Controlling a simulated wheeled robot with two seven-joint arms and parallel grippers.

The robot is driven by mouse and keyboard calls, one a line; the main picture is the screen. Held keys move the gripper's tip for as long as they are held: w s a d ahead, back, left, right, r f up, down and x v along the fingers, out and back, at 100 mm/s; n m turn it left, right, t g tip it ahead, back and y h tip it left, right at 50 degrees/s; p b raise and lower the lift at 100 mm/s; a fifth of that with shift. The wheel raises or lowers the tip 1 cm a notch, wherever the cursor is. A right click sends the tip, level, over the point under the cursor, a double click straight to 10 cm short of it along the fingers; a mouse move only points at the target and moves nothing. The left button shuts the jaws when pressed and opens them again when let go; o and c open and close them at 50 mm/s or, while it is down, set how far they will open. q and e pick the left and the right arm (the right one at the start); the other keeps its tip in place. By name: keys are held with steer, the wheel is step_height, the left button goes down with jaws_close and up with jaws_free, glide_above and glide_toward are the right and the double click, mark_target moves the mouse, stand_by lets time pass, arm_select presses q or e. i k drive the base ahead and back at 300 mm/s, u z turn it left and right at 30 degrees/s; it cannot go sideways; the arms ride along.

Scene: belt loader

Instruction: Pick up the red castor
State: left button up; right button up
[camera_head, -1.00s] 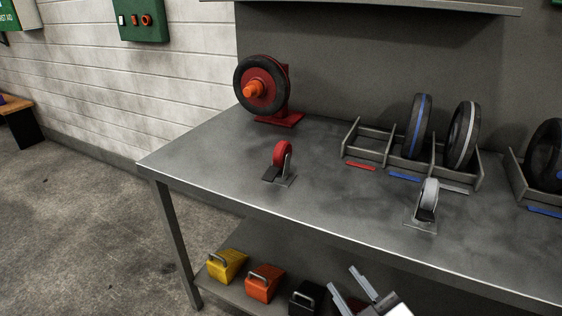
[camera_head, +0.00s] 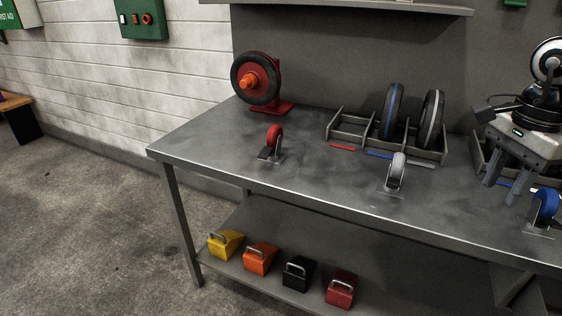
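The red castor (camera_head: 274,136) stands on the left part of the grey workbench (camera_head: 210,150), with its metal plate on the bench top. Nothing touches it. My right gripper (camera_head: 502,188) is at the right of the view, above the bench and far to the right of the red castor. Its two fingers point down, spread apart, with nothing seen between them. A blue castor (camera_head: 546,205) stands close to the right of the fingers. My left gripper is not in view.
A grey-white castor (camera_head: 396,172) stands mid-bench. Behind it, a rack (camera_head: 350,128) holds two wheels. A large wheel on a red stand (camera_head: 272,108) is at the back left. Several coloured blocks, one yellow (camera_head: 226,246), sit on the lower shelf. The bench front between castors is clear.

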mark_target(275, 135)
steer(key=k, duration=1.2)
steer(key=z, duration=0.5)
steer(key=i, duration=2.4)
steer(key=u, duration=2.45)
